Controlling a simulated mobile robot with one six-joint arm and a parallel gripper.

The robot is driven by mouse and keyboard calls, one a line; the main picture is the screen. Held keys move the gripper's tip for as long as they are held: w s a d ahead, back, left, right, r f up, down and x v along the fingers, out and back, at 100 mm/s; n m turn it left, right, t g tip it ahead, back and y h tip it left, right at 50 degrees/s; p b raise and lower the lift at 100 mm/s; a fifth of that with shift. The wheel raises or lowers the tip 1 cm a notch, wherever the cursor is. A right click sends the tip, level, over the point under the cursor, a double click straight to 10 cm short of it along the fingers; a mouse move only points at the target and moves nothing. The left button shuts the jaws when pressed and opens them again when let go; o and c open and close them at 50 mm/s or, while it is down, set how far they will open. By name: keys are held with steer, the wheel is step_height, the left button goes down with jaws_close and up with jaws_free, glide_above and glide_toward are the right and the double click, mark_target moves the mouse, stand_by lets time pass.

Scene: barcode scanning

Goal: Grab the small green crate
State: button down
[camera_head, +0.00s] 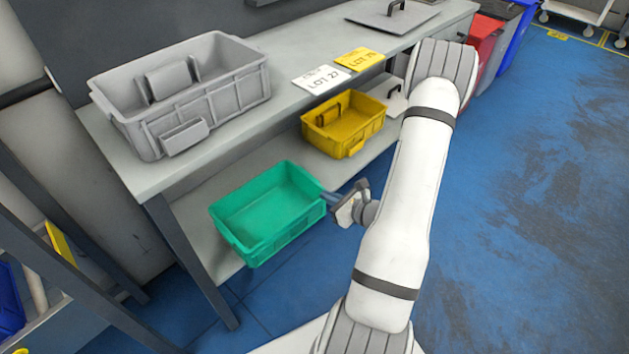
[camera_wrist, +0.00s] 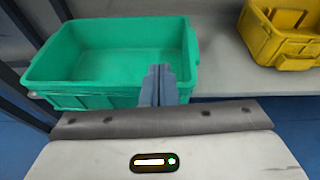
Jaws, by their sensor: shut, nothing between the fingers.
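The small green crate (camera_head: 262,235) is empty and stands on the lower shelf of the grey bench, at its front edge. In the wrist view the green crate (camera_wrist: 85,98) fills the upper left. My gripper (camera_head: 328,195) is at the crate's right end in the head view. In the wrist view my gripper's fingers (camera_wrist: 158,72) are together, with nothing between them, and overlap the crate's near right corner. I cannot tell whether they touch the crate.
A yellow crate (camera_head: 343,128) stands farther right on the lower shelf (camera_head: 190,205). A grey crate (camera_head: 205,105) and two lot signs, white (camera_head: 321,80) and yellow (camera_head: 360,60), are on the bench top. A bench leg (camera_head: 195,260) stands left of the green crate. The blue floor at right is open.

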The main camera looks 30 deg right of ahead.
mark_target(310, 179)
steer(key=s+d+f+m+h, duration=0.1)
steer(key=d+f+m+h, duration=0.1)
steer(key=d+f, duration=0.1)
steer(key=shift+h, duration=0.3)
steer(key=b+x, duration=0.1)
steer(key=x, duration=0.2)
steer(key=r+b+x, duration=0.1)
steer(key=x, duration=0.3)
steer(key=w+r+b+x, duration=0.1)
steer(key=x, duration=0.3)
steer(key=shift+w+d+r, duration=0.1)
steer(key=shift+w, duration=0.15)
steer(key=shift+s, duration=0.15)
